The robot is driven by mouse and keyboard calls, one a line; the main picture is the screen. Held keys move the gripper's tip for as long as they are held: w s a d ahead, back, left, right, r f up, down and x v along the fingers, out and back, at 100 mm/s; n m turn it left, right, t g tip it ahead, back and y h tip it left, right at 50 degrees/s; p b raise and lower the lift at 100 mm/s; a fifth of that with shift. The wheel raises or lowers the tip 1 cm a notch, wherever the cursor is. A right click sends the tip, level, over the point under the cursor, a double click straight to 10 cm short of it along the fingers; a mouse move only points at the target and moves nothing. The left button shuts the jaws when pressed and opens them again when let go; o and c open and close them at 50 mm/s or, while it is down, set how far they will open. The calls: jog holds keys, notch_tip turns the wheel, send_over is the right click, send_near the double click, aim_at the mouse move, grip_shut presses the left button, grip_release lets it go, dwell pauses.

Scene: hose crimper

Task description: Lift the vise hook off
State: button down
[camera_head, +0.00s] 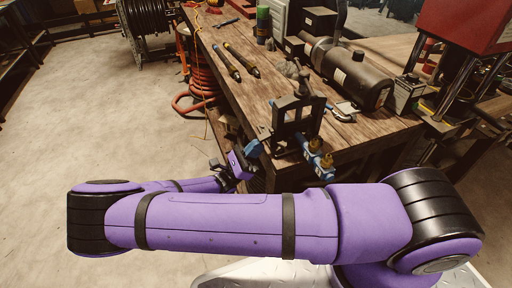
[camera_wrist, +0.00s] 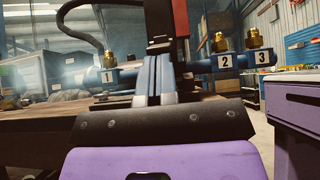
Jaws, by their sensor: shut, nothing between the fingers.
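A dark vise-like frame (camera_head: 290,126) stands upright at the near corner of the workbench. I cannot make out the hook as a separate part. A blue bar (camera_head: 312,146) with brass fittings is at the frame's near side. In the wrist view the blue bar (camera_wrist: 228,64) runs across, with fittings and labels 1, 2 and 3, and a dark upright (camera_wrist: 160,18) rises behind my fingers. My gripper (camera_head: 254,147) is just left of the frame, by the bench edge. Its blue fingers (camera_wrist: 158,60) are together and empty; contact with the frame cannot be told.
A red press (camera_head: 465,35) stands at right. An orange hose coil (camera_head: 198,75) hangs at the bench's left side. The floor at left is clear. A purple cabinet (camera_wrist: 292,112) shows at right in the wrist view.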

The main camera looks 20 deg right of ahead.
jog(key=shift+a+r+y, duration=0.15)
jog(key=shift+y, duration=0.5)
jog(key=shift+a+r+y, duration=0.1)
jog(key=shift+y, duration=0.55)
jog(key=shift+r, duration=0.15)
jog(key=shift+a+r+y, duration=0.35)
jog(key=shift+r+y, duration=0.45)
jog(key=shift+y, duration=0.4)
jog(key=shift+a+r+y, duration=0.3)
jog(key=shift+r+y, duration=0.5)
jog(key=shift+y, duration=0.4)
